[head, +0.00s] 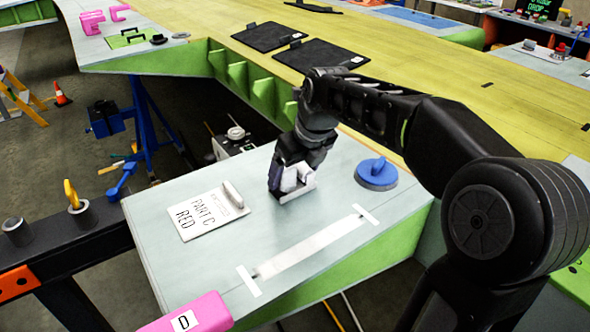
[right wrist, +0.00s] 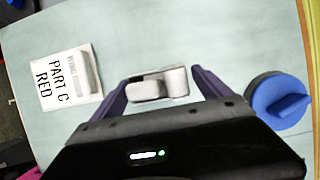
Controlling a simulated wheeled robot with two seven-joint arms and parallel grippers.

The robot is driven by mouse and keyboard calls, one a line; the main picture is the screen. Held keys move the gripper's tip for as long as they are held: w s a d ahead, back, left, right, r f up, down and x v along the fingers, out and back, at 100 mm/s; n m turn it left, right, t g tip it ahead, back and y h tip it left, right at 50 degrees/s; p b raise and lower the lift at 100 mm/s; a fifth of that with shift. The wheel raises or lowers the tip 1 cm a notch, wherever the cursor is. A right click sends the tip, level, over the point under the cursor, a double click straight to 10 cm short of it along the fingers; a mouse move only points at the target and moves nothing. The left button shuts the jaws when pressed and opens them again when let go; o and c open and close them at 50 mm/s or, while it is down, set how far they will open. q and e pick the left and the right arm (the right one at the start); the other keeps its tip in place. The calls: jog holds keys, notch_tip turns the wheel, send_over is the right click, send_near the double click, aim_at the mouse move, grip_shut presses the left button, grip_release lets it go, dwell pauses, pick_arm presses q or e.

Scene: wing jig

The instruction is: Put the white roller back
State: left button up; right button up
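A small white piece with a grey bar, which looks like the white roller (right wrist: 158,87), is between the fingers of my right gripper (right wrist: 159,75) in the right wrist view. Its ends come close to both fingertips; whether they press on it I cannot tell. In the head view, my right gripper (head: 293,186) points down at the pale panel (head: 190,260), and the fingers partly hide the white piece. It is at or just above the panel surface; a gap is not clear. My left gripper is not in view.
A card reading "PART C RED" (head: 197,219) with a grey, rounded piece (head: 233,194) lies left of the gripper. A blue round-based tool (head: 377,174) stands to the right. A taped white strip (head: 308,247) lies in front. A pink block (head: 190,315) is at the near edge.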

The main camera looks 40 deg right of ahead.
jog(key=shift+o, duration=1.1)
jog(key=shift+r, duration=0.1)
jog(key=shift+r, duration=0.15)
jog(key=v, duration=1.2)
jog(key=shift+b, duration=0.45)
jog(key=shift+f, duration=0.2)
